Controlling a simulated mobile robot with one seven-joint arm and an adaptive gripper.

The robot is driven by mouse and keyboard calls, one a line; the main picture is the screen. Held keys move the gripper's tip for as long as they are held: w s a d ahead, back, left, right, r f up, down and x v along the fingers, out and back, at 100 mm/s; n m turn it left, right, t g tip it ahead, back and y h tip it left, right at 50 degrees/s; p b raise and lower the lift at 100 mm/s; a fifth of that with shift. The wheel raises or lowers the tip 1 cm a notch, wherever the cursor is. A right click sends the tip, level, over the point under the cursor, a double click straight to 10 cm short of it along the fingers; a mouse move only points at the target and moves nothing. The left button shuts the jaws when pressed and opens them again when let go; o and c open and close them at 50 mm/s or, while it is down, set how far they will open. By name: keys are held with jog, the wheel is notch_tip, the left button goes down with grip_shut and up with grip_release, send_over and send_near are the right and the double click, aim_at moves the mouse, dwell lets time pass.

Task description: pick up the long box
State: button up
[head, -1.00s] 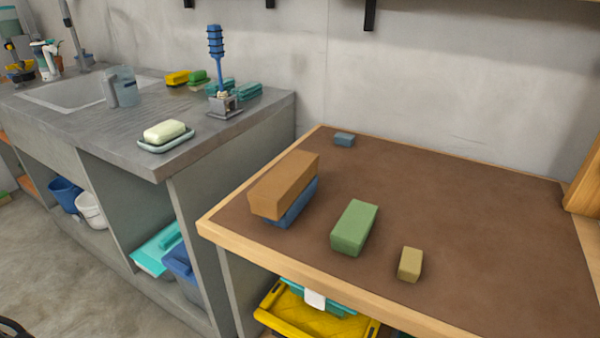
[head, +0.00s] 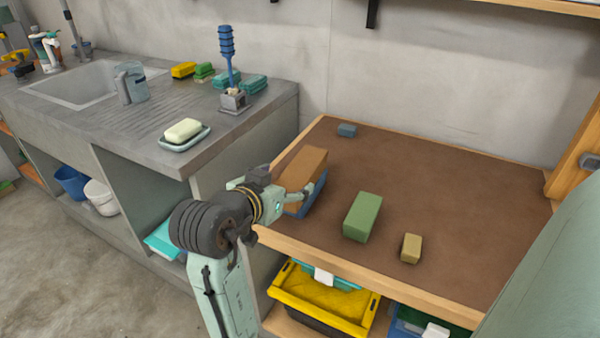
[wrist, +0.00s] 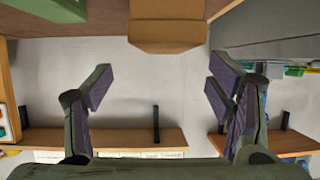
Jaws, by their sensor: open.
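The long box appears to be the orange-brown block (head: 304,164), which lies on top of a blue block (head: 314,201) at the left of the brown-topped table. My gripper (head: 302,193) is at the near left end of this stack in the head view, and my wrist hides part of it. In the wrist view the scene is upside down. There my gripper (wrist: 160,82) has its two fingers spread with nothing between them. The brown block (wrist: 168,28) shows at the top middle, off the fingertips. I cannot tell whether a finger touches the stack.
A green block (head: 362,217), a small tan block (head: 411,248) and a small blue block (head: 347,130) stand on the table (head: 460,190). The sink counter (head: 130,130) adjoins on the left. A yellow crate (head: 320,300) sits below. The table's right part is clear.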

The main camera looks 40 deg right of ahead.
aim_at(300, 169)
jog(key=x, duration=0.3)
jog(key=p+x, duration=0.1)
jog(key=x, duration=0.2)
jog(key=p+x, duration=0.1)
jog(key=x, duration=0.2)
jog(key=shift+w+r, duration=0.2)
jog(key=shift+w, duration=0.15)
jog(key=c, duration=1.5)
